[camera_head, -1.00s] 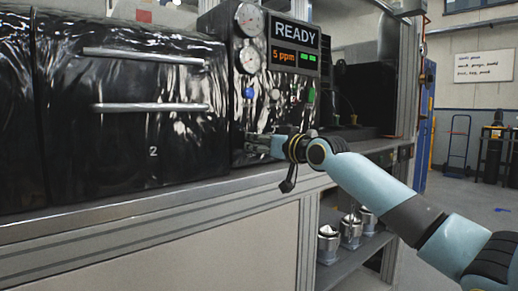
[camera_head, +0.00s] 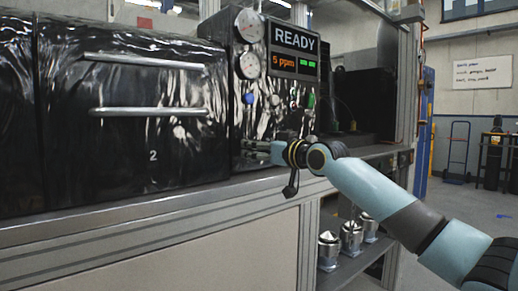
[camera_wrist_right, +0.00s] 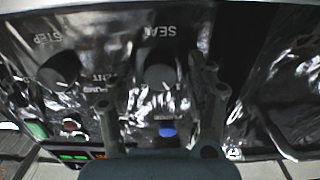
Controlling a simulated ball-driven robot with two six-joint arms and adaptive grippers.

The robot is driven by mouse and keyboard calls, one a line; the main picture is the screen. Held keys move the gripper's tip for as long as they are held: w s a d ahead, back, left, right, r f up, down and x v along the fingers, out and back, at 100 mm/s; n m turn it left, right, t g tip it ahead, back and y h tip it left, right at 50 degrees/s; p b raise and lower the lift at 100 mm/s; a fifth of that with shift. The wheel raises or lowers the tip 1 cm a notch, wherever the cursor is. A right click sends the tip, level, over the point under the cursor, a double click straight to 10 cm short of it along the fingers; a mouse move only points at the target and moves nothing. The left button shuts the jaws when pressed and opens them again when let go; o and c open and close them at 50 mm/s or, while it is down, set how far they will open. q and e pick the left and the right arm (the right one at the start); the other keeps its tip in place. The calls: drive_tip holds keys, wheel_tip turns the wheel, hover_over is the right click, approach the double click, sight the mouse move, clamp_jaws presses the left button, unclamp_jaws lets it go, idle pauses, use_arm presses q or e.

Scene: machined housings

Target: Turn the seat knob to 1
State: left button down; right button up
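The seat knob (camera_wrist_right: 160,72) is a dark round knob under the upside-down word SEAT in the right wrist view. A small light mark shows near its edge; I cannot read any number it points to. My right gripper (camera_wrist_right: 155,80) is open, with one finger on each side of the knob and visible gaps between. In the head view my right gripper (camera_head: 256,150) is at the lower part of the black control panel (camera_head: 240,113), where it hides the knob. My left gripper is not in view.
A dark STEP knob (camera_wrist_right: 60,68) sits beside the seat knob. A blue button (camera_wrist_right: 167,129) and a green button (camera_wrist_right: 38,129) are nearby. The panel carries a READY display (camera_head: 295,40) and gauges. A drawer front with bar handles (camera_head: 150,111) is at left.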

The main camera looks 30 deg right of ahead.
drive_tip(key=s, duration=0.7)
drive_tip(key=shift+s+d, duration=0.25)
drive_tip(key=shift+d, duration=0.05)
idle(0.4)
